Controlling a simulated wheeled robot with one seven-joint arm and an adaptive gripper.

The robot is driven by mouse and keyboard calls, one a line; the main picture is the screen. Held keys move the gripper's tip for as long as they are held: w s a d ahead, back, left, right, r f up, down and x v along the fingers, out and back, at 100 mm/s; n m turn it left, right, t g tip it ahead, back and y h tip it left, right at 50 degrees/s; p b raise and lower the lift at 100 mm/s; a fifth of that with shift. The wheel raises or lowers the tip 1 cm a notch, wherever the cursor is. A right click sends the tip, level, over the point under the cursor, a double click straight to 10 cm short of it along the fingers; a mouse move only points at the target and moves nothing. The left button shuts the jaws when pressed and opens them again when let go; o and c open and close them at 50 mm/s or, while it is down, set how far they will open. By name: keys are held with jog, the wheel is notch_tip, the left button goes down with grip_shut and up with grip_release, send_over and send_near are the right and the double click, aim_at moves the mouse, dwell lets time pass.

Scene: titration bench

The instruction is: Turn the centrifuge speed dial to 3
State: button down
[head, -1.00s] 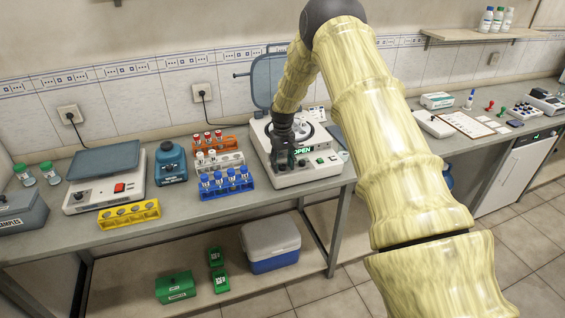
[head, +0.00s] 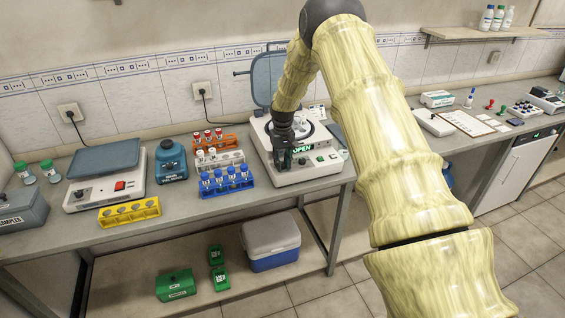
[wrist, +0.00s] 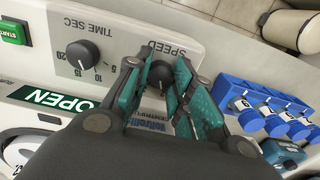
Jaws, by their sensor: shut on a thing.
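The centrifuge (head: 319,170) stands on the bench with its lid (head: 268,77) raised and its display (head: 302,149) reading OPEN. In the wrist view its front panel carries the speed dial (wrist: 160,72), a dark round knob under the label SPEED (wrist: 167,48). My gripper (wrist: 158,76) is shut on the speed dial, with a teal finger on each side of it. The fingers hide much of the dial's scale, so I cannot read its setting. In the head view my gripper (head: 283,160) is at the panel's left part and covers the dial.
Beside the speed dial is the TIME SEC dial (wrist: 83,55), with a green start button (wrist: 15,31) farther along. A blue rack (head: 228,187) of blue-capped tubes stands close to the centrifuge's left. White (head: 220,160) and orange (head: 215,142) racks stand behind it.

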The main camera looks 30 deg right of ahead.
aim_at(283, 163)
jog(key=shift+m, duration=0.4)
jog(key=m+b, duration=0.1)
jog(key=m, duration=0.2)
jog(key=shift+b, duration=0.3)
jog(key=shift+m+b, duration=0.4)
jog(key=shift+m, duration=2)
jog(key=shift+r, duration=0.1)
jog(key=shift+d, duration=0.1)
jog(key=c, duration=1.2)
grip_release()
notch_tip(283, 163, up, 12)
jog(key=shift+f, duration=0.1)
